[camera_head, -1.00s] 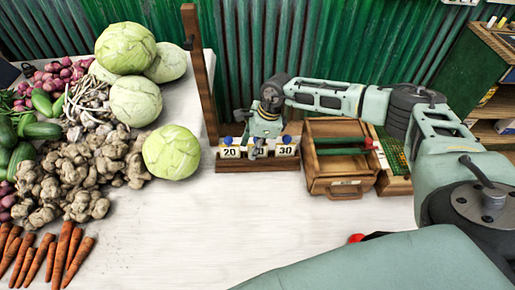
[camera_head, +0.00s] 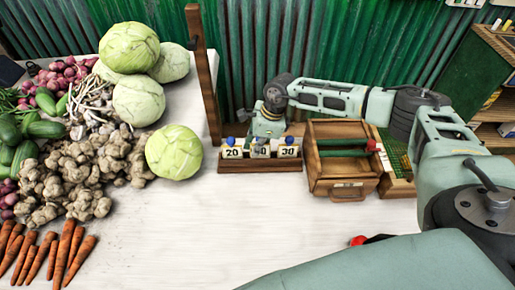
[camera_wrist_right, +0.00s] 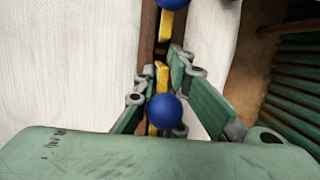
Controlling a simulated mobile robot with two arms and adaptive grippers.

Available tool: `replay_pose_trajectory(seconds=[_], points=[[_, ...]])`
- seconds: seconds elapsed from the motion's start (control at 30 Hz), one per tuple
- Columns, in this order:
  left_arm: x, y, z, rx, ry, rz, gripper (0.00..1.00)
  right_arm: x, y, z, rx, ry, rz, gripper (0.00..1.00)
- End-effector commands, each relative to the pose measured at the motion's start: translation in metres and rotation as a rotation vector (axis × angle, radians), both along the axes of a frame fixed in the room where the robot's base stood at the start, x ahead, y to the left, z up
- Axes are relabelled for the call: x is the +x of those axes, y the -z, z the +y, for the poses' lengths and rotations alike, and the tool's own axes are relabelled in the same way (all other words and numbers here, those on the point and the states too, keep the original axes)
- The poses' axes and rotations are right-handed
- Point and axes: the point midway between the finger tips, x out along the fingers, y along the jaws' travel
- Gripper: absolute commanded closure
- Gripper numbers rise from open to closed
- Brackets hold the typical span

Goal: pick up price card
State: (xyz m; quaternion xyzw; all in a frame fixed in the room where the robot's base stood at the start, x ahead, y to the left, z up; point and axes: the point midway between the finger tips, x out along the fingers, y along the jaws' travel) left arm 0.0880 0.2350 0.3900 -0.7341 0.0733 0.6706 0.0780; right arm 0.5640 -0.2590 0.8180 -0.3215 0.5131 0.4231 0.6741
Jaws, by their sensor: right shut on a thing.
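Three price cards stand side by side in a low wooden rack (camera_head: 262,166): "20" (camera_head: 232,152), "40" (camera_head: 260,151) and "30" (camera_head: 288,151). The outer two show blue ball knobs on top. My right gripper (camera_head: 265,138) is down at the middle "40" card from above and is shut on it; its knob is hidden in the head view. In the right wrist view, a blue-knobbed yellow card edge (camera_wrist_right: 162,75) lies between the right fingers. Another blue-knobbed card (camera_wrist_right: 166,25) is further up the rack. The left gripper is out of view.
A wooden post (camera_head: 204,80) rises at the rack's left. A cabbage (camera_head: 174,152) and other vegetables cover the left.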

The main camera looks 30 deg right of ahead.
Motion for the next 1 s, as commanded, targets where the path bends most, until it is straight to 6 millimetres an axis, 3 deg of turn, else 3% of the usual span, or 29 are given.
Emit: replay_pose_trajectory(seconds=[0.3,0.7,1.0], points=[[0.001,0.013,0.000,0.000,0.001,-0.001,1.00,0.001,-0.037,0.000,0.001,-0.001,-0.004,1.00],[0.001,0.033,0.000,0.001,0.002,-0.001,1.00,-0.002,-0.076,-0.069,-0.001,0.005,-0.002,1.00],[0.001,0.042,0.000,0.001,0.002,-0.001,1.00,-0.003,-0.099,-0.105,0.000,0.002,0.000,1.00]])
